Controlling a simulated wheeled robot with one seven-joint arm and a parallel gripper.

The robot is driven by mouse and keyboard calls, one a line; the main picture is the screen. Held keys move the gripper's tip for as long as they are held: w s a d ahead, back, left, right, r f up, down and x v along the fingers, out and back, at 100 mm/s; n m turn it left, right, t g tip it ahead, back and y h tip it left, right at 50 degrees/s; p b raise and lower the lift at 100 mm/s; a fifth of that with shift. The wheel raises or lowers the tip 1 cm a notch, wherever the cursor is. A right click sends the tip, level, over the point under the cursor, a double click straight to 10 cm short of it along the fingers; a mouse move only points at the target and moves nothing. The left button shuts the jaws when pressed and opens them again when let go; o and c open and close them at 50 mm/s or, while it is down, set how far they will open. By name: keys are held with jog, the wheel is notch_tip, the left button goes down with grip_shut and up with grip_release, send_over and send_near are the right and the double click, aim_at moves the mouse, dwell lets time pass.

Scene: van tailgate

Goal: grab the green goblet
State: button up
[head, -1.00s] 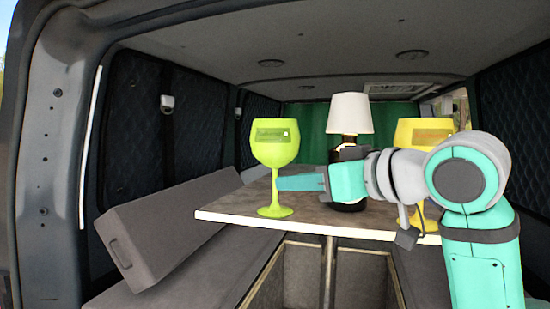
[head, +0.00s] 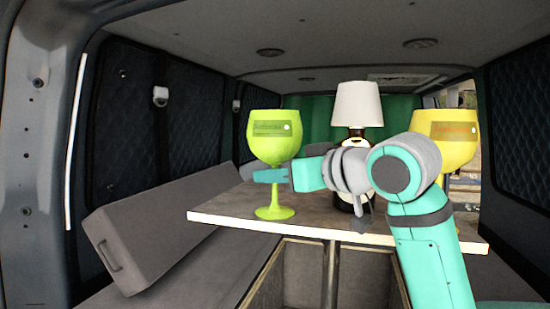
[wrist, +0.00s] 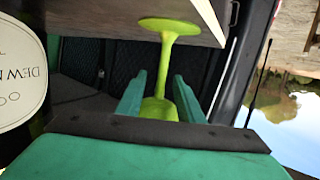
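The green goblet (head: 272,143) stands upright near the left end of the table. My gripper (head: 270,176) is beside its stem, just below the bowl, with its fingers pointing left. In the wrist view the picture is upside down, and the goblet's stem (wrist: 163,68) and foot show clearly. There my gripper (wrist: 160,98) has its two fingers apart, one on each side of the goblet, with gaps visible. Part of the bowl is hidden behind the gripper body. I cannot tell whether a finger touches the glass.
A yellow goblet (head: 457,135) stands at the right of the table (head: 320,229), partly behind my arm. A dark lamp with a white shade (head: 357,104) stands between the goblets. A grey cushion (head: 160,228) leans at the left. An open compartment (head: 305,275) lies below the table.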

jog(key=x, duration=0.4)
jog(key=shift+a, duration=0.1)
grip_shut()
jog(key=shift+r, duration=0.2)
